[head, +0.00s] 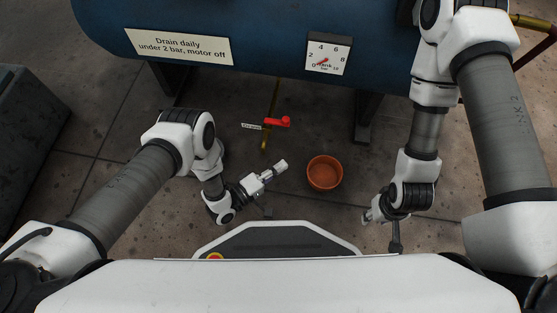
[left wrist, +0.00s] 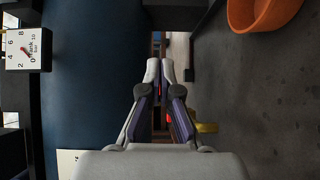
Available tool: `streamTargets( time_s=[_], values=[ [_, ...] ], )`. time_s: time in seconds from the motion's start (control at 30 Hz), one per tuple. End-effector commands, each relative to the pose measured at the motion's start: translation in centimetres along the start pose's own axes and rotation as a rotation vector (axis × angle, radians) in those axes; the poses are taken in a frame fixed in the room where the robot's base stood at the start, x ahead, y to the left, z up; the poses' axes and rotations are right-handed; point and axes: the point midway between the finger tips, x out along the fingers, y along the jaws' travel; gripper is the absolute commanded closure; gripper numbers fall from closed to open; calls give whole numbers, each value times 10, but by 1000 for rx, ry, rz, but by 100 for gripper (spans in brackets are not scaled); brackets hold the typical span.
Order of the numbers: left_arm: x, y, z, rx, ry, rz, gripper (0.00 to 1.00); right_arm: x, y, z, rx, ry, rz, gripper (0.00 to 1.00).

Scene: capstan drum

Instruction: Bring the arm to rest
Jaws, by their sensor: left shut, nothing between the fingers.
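My left gripper (head: 283,165) is shut and empty. It hangs in front of the blue tank, left of the orange pot and below the red drain handle, touching neither in the head view. Its two fingertips also show close together in the left wrist view (left wrist: 160,70). My right gripper (head: 370,216) is low at the right, beside my base; its fingers are too small and turned to tell their state. The red drain handle (head: 277,122) lies crosswise to its brass pipe (head: 268,108).
The blue tank (head: 270,50) spans the back, with a sign (head: 178,46) and a gauge (head: 327,55), its needle near the low end. An orange pot (head: 325,172) stands on the floor, with no water visible in it. A dark box (head: 35,120) is at the left.

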Motion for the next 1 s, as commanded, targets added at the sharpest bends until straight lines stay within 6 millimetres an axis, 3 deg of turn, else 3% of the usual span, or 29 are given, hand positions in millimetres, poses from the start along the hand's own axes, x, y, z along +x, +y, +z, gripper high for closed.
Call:
streamTargets(
  time_s=[0.37, 0.47, 0.57, 0.7, 0.77, 0.8, 0.87, 0.93, 1.0],
  values=[
    [1, 0, -1, 1, 0, 1, 100, 0, 0, 0, 0, 0, 0, 60],
    [6, 8, -10, 18, 2, 13, 100, 0, 0, 0, 0, 0, 0, 60],
    [17, 28, -37, 62, 15, 40, 100, 0, 0, 0, 0, 0, 0, 60],
    [20, 73, -96, 124, 74, 41, 100, -1, 0, 0, 0, 0, 0, 60],
    [9, 87, -125, 140, 137, -33, 100, -2, 0, 0, 0, 0, 0, 60],
    [-3, 93, -144, 166, 187, -113, 100, -2, 0, 0, 0, 0, 0, 60],
    [-28, 94, -162, 217, 250, -270, 100, -2, 0, 0, 0, 0, 0, 60],
    [-68, 90, -172, 280, 295, -496, 100, -2, 0, 0, 0, 0, 0, 60],
    [-119, 82, -165, 332, 283, -748, 100, -2, 0, 0, 0, 0, 0, 60]
  ],
)
